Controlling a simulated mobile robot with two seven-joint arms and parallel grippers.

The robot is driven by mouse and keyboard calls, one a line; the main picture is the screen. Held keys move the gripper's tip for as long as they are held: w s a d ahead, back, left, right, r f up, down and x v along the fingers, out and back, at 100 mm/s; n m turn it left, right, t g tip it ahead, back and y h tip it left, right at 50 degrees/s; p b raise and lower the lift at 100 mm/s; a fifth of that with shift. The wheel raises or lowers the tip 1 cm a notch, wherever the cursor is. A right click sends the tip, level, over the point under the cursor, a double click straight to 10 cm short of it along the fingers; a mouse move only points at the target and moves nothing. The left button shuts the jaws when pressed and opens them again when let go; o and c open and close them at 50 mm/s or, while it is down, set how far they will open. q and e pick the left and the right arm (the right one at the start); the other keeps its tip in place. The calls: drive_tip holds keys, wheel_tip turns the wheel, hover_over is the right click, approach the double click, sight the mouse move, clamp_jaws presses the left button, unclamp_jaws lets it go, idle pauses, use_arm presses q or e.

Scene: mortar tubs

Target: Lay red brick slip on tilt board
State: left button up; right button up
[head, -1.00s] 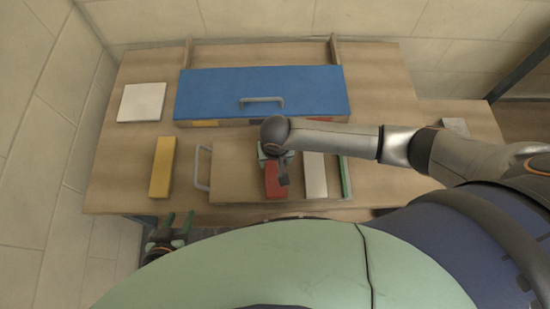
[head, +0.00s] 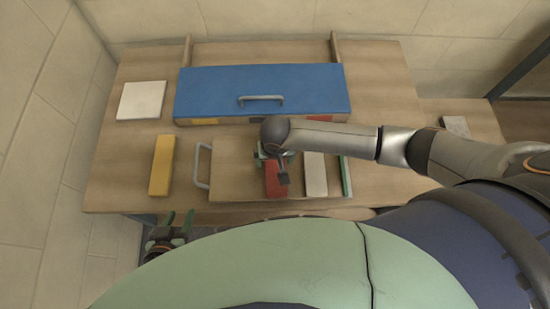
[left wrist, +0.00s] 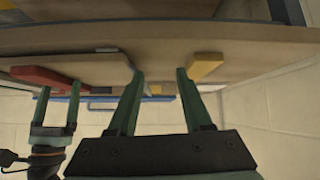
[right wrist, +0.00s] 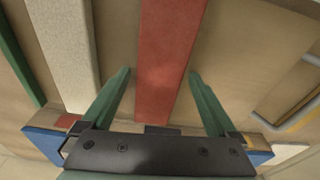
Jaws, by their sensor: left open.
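My right gripper (head: 274,158) hangs over the slip's far end. In the right wrist view its fingers (right wrist: 160,73) are apart, one at each side of the red slip (right wrist: 166,55); whether they touch it I cannot tell. My left gripper (head: 179,218) is open and empty, off the table's front edge at the left.
A pale slip (head: 316,175) lies right of the red one. A yellow slip (head: 162,165) lies left of the grey handle (head: 202,166). A blue-lidded box (head: 262,86) stands behind the board. A white tile (head: 141,101) lies at the back left; the table (head: 395,85) is bare at the back right.

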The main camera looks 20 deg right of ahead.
drive_tip(key=shift+o, duration=0.2)
wheel_tip(320, 180, up, 12)
drive_tip(key=s+p, duration=0.1)
drive_tip(key=p, duration=0.1)
drive_tip(key=shift+s+a+r+p, duration=0.15)
drive_tip(key=shift+s+r+p, duration=0.1)
drive_tip(key=shift+p, duration=0.05)
